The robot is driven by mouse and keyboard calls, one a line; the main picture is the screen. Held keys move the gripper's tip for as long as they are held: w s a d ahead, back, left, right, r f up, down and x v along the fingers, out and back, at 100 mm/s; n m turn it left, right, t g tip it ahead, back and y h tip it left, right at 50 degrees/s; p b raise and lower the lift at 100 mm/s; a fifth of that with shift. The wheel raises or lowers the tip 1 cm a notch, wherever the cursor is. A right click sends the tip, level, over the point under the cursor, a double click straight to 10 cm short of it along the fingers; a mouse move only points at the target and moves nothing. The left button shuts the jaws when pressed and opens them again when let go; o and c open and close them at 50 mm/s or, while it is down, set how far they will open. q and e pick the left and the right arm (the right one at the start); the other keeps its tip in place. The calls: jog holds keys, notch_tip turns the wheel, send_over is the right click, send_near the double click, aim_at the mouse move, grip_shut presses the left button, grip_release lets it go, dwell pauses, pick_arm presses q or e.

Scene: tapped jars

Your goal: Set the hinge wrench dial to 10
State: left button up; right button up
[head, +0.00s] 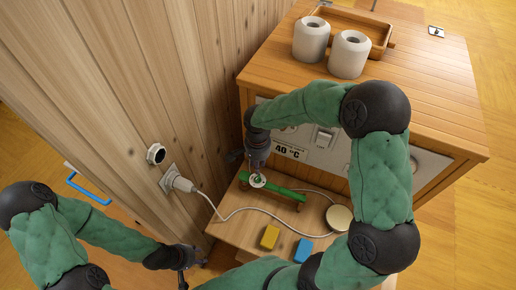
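A long green tool (285,192), which looks like the hinge wrench, lies across the low wooden shelf. A small pale round disc (257,181), apparently its dial, is at its left end; its reading is too small to make out. My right gripper (256,172) points down right at the disc, and its fingers partly hide it. I cannot tell whether they touch it or how far they are closed. My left gripper (184,270) is low at the left, away from the tool; its fingers are too dark and small to read.
A wooden cabinet (440,85) carries two white jars (311,40) and a wooden tray (345,22). Its front panel reads 40 °C. A plug (180,184) with a white cable is in the wooden wall. Yellow (270,237) and blue (303,250) blocks and a round lid (339,218) lie on the shelf.

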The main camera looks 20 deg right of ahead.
aim_at(258, 177)
jog(key=shift+w+d+f+b, duration=0.1)
jog(key=shift+f+b, duration=1.2)
jog(key=shift+f, duration=0.8)
jog(key=shift+w+f+b, duration=0.1)
jog(key=shift+f+b, duration=1.15)
jog(key=shift+f, duration=0.8)
jog(key=shift+f+b, duration=0.3)
jog(key=shift+b, duration=0.1)
